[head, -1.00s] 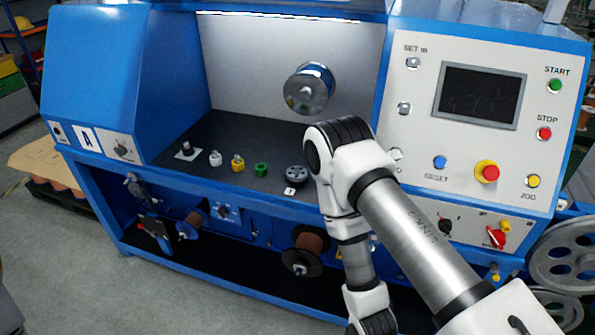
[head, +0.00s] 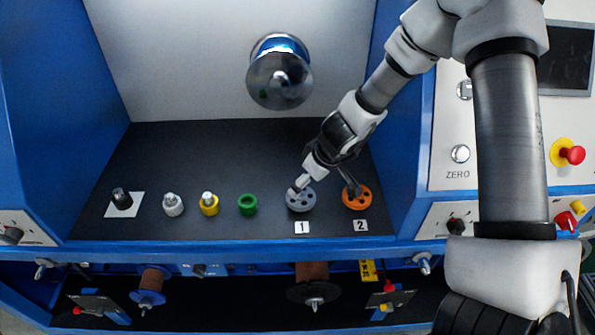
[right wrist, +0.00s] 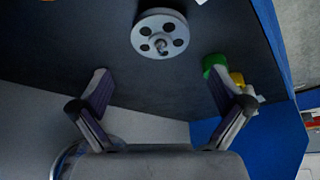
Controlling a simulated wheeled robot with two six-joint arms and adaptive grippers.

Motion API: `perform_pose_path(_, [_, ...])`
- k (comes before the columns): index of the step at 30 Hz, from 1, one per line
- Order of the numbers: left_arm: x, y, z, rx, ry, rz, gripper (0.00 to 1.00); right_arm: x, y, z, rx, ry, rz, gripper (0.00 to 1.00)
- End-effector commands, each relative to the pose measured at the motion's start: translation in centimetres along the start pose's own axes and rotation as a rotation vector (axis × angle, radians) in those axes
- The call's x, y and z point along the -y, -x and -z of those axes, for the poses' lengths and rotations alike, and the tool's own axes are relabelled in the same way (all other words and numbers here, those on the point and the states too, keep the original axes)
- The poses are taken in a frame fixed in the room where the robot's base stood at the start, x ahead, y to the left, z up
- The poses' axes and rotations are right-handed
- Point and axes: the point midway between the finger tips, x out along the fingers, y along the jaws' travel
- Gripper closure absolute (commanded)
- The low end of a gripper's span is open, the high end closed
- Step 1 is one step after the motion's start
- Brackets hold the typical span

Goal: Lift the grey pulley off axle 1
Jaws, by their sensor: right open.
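The grey pulley (head: 301,201), a disc with round holes, sits on the dark shelf behind the label 1 (head: 302,227). In the right wrist view the grey pulley (right wrist: 152,26) shows an axle tip at its centre. My right gripper (head: 326,186) is open and empty, with its fingers spread. In the head view one fingertip overlaps the grey pulley's upper edge and the other overlaps the orange pulley. In the right wrist view the grey pulley lies beyond the open fingertips (right wrist: 160,80), between their lines and apart from them. My left gripper is not in view.
The orange pulley (head: 358,201) stands right of the grey one, behind label 2 (head: 360,226). A green ring (head: 247,204), a yellow part (head: 209,204) and a white part (head: 172,205) stand to the left. A shiny drum (head: 280,80) hangs above.

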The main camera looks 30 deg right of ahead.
Motion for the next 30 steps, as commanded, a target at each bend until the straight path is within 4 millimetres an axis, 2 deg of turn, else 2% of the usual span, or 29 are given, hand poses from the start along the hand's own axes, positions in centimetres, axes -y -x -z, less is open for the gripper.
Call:
perform_pose_path(12, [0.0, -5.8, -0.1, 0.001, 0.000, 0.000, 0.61, 0.0, -7.1, -0.4, 0.003, 0.002, -0.003, 0.00])
perform_pose_path(15, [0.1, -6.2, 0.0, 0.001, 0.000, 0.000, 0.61, 0.0, -7.8, -0.3, 0.003, 0.002, -0.002, 0.00])
perform_pose_path(22, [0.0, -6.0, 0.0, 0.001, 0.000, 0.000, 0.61, 0.0, -7.6, -0.1, 0.003, 0.002, -0.001, 0.00])
perform_pose_path(23, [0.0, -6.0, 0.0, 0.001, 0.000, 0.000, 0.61, 0.0, -7.6, -0.1, 0.003, 0.002, -0.001, 0.07])
perform_pose_path(27, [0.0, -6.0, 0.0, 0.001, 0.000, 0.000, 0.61, 0.0, -7.6, -0.1, 0.004, 0.002, -0.001, 0.57])
perform_pose_path(28, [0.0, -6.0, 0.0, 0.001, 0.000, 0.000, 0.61, 0.0, -7.6, -0.1, 0.004, 0.002, -0.001, 0.61])
perform_pose_path(30, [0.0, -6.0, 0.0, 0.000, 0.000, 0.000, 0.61, 0.0, -7.6, -0.1, 0.003, 0.002, -0.001, 0.61])
